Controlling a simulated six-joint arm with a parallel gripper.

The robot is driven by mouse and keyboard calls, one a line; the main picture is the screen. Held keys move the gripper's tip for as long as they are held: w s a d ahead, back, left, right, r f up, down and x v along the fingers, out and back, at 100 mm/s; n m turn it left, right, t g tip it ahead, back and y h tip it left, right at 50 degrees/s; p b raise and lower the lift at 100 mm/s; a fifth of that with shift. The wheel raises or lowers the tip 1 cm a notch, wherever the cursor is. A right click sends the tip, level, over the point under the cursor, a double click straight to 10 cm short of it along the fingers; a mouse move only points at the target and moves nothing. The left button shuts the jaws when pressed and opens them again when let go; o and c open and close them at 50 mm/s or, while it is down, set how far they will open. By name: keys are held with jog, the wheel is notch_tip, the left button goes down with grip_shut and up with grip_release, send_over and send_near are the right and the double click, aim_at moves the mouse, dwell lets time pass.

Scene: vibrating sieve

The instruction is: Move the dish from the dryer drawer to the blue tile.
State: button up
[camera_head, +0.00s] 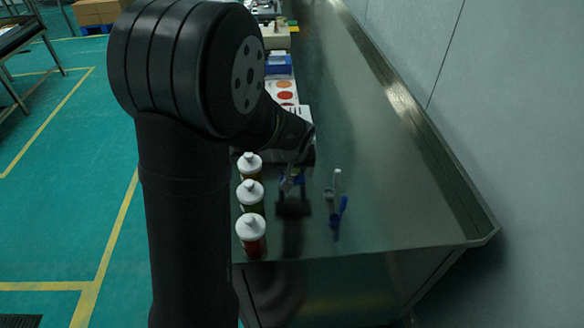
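My arm fills the left-centre of the head view, and its wrist bends down over the steel bench. My gripper (291,182) is small and dim, low over the bench beside the bottles. I cannot tell whether its fingers are open or shut, or whether they hold anything. A small blue patch (299,181) shows at the gripper; I cannot tell whether it is the blue tile. I cannot make out the dish or the dryer drawer; my arm hides part of the bench.
Several white-capped bottles (251,236) line the bench's left edge. A blue tool (340,212) and a pale one (334,187) stand right of the gripper. A white panel with red-orange discs (285,95) and a blue box (278,64) lie farther back. The bench's right side (375,150) is clear.

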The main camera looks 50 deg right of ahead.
jog(key=shift+f, duration=0.15)
jog(key=o, duration=1)
jog(key=v, duration=1.2)
